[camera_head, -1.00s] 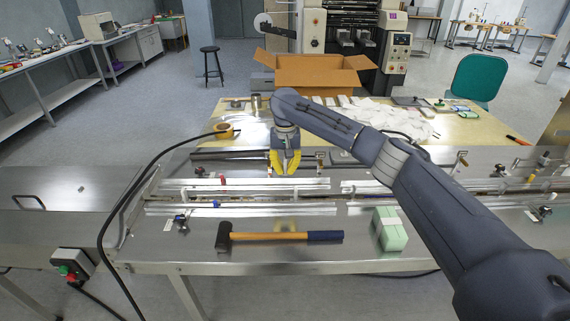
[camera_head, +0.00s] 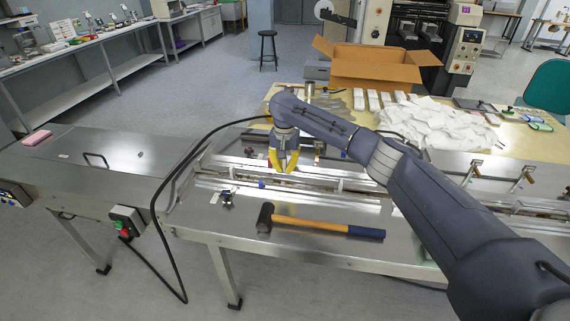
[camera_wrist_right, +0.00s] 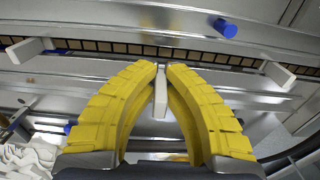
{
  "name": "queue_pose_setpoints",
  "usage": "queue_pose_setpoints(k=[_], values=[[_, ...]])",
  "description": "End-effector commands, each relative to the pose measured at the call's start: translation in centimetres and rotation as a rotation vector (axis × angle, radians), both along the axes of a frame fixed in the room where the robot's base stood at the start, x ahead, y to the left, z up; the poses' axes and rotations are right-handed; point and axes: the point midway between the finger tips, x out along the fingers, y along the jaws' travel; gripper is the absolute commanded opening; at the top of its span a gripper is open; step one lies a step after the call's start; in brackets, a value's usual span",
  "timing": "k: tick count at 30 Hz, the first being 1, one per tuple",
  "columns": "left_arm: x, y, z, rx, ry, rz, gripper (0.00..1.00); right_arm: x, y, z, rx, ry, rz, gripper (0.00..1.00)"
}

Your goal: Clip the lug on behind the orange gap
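My right gripper (camera_head: 284,168) hangs fingers-down over the metal rails of the wrapper's infeed. In the right wrist view its yellow fingers (camera_wrist_right: 163,68) close together at the tips on a thin pale lug (camera_wrist_right: 161,92). Two similar pale lugs stand along the chain, one at the left (camera_wrist_right: 30,50) and one at the right (camera_wrist_right: 277,76). The brown-linked chain (camera_wrist_right: 110,46) runs across beyond the fingertips. The held lug appears apart from the chain, but its contact is hard to judge. I cannot make out an orange gap. My left gripper is not in view.
A hammer (camera_head: 320,226) lies on the steel deck in front of the rails. Blue knobs (camera_wrist_right: 225,27) sit near the rails. A black cable (camera_head: 160,210) loops at the left.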

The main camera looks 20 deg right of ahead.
Motion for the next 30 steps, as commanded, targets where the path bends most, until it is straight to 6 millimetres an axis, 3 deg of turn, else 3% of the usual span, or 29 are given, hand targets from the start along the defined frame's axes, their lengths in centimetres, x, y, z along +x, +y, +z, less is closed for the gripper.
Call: queue_pose_setpoints(k=[15, 30], values=[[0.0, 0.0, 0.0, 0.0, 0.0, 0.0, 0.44, 0.0, 0.0, -4.4, 0.0, 0.001, -0.002, 0.0], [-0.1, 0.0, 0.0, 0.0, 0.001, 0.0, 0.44, 0.0, 0.0, -6.8, -0.002, 0.001, 0.0, 0.0]])
